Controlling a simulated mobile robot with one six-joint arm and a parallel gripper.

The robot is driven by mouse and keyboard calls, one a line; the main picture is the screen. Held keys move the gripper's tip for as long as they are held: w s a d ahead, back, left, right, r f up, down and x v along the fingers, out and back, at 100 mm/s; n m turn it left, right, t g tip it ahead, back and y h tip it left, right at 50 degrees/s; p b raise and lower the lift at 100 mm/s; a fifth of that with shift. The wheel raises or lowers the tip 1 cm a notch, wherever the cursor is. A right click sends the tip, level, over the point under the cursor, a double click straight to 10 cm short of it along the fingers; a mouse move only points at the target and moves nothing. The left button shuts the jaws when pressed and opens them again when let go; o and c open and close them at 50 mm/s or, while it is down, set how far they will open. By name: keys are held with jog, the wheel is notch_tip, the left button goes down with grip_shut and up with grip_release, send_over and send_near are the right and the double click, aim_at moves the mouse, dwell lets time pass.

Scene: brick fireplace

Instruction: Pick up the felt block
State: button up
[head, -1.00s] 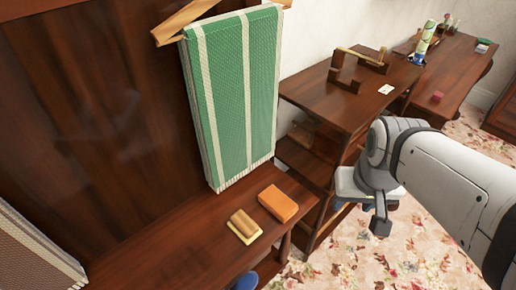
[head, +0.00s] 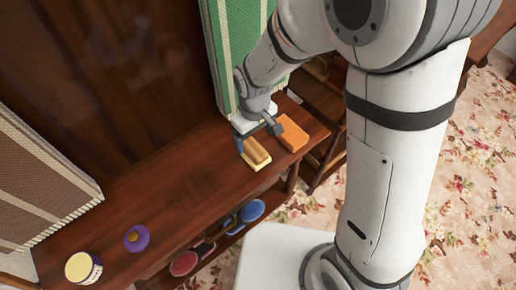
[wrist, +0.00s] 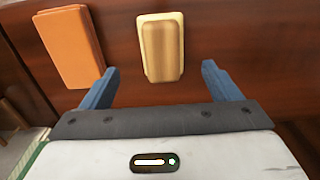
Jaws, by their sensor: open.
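A block with a tan wooden-looking back on a pale yellow base (head: 257,153), which looks like the felt block, lies on the brown wooden shelf. In the wrist view the block (wrist: 162,45) sits ahead of and between the two blue fingers. My gripper (head: 256,136) is open and empty above the shelf, close to the block. In the wrist view my gripper (wrist: 159,72) shows a clear gap on both sides of the block. I cannot tell the exact height between the fingers and the block.
An orange block (head: 292,133) lies close beside it, left of it in the wrist view (wrist: 70,45). A green striped cloth (head: 222,50) hangs behind my gripper. A purple round thing (head: 137,238) and a cream-topped tin (head: 83,267) stand on the shelf's near left. The shelf's middle (head: 185,185) is clear.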

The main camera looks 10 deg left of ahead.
aim_at(254, 148)
notch_tip(254, 148, down, 7)
jog(key=shift+a+r, duration=0.15)
jog(key=shift+r, duration=0.05)
jog(key=shift+c, duration=0.5)
jog(key=shift+s, duration=0.1)
jog(key=c, duration=1.1)
jog(key=shift+o, duration=0.2)
notch_tip(254, 148, up, 10)
jog(key=shift+r, duration=0.1)
jog(key=o, duration=0.6)
jog(key=shift+c, duration=0.2)
jog(key=c, duration=0.4)
